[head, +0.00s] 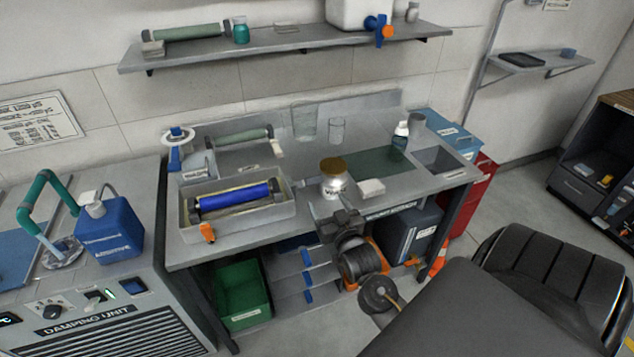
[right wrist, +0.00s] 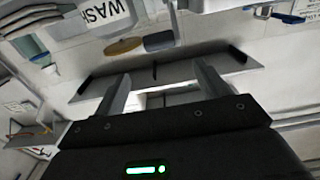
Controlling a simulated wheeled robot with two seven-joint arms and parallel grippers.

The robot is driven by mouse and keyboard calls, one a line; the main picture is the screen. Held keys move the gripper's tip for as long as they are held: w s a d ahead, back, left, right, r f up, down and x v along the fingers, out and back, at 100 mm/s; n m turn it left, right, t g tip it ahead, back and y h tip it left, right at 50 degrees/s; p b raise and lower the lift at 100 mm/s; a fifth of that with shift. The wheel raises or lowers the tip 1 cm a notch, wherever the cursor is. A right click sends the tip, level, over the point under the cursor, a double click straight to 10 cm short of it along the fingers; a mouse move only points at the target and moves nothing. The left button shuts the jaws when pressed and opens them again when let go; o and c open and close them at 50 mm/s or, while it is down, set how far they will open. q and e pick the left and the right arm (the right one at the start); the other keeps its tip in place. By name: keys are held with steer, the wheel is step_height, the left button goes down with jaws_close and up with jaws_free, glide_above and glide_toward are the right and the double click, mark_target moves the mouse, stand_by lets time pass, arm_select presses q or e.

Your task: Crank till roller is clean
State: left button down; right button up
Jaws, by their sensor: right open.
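A blue roller (head: 236,197) lies across a pale open tray (head: 274,218) on the workbench in the head view. Blue covers most of its visible face, with dark ends. A small orange handle (head: 207,232) shows at the tray's front left corner; I cannot tell how it joins the roller. My right gripper (head: 330,208) is at the bench's front edge, right of the tray and apart from it. Its two fingers are spread and empty, also in the right wrist view (right wrist: 163,92). My left gripper is not in view.
A jar with a brown lid (head: 334,178) and a white block (head: 371,188) stand behind my right gripper. A green roller (head: 240,138) lies at the back. A blue container (head: 112,228) stands on the left unit. A green bin (head: 240,294) is below.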

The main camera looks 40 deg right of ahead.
mark_target(315, 180)
steer(key=p+x, duration=0.2)
steer(key=x, duration=0.7)
steer(key=shift+w+d, duration=0.15)
steer(key=shift+w, duration=0.15)
